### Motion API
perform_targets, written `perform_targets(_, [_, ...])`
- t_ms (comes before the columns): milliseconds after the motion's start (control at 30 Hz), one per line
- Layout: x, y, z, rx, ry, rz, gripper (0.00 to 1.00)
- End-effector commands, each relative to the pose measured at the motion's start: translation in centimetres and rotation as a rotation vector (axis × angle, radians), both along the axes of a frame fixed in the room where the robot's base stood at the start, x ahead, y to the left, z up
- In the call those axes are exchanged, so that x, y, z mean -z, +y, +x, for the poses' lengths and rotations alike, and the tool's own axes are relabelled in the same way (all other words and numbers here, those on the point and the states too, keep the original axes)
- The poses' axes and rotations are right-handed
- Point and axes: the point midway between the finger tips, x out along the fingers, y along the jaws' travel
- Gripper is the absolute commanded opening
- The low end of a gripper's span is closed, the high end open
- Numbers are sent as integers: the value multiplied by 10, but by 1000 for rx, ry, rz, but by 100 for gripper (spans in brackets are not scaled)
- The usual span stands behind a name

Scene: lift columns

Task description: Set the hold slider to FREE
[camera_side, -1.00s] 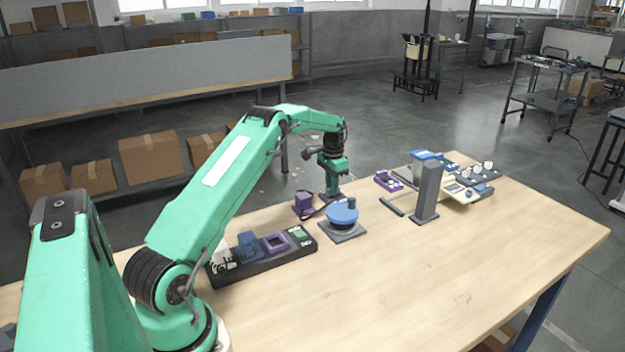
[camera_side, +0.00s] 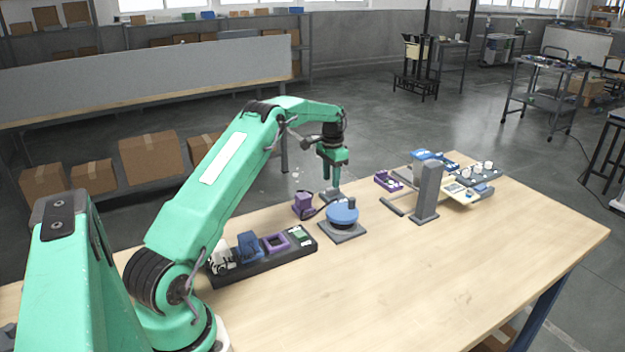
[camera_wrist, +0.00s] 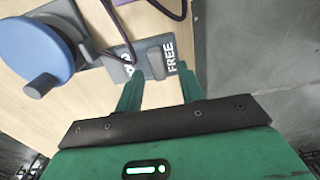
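The hold slider is a dark grey plate at the table's far edge, and its block-shaped grey knob (camera_wrist: 156,65) shows in the wrist view. A white FREE label (camera_wrist: 169,57) is printed at the plate's right end. White lettering (camera_wrist: 128,66) at the left end is partly covered and cannot be read. The knob stands nearer the FREE label than the left lettering. My gripper (camera_wrist: 157,77) is open and empty, its green fingertips apart to either side of and just short of the knob. In the side view my gripper (camera_side: 329,181) is above the slider, which is small there.
A blue turntable-like disc (camera_side: 342,212) with a dark knob stands just in front of the slider. A purple block (camera_side: 303,205) with a dark cable is beside it. A black tray (camera_side: 270,261) and a grey post (camera_side: 427,191) flank the area. The front tabletop is clear.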

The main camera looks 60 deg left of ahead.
Motion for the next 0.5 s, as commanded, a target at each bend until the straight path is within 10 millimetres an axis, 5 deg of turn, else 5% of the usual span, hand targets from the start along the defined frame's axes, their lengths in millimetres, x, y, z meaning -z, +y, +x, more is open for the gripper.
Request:
perform_targets(233, [-33,1,0,-1,-3,2,38])
perform_targets(500, [-47,1,-1,-1,-1,1,38])
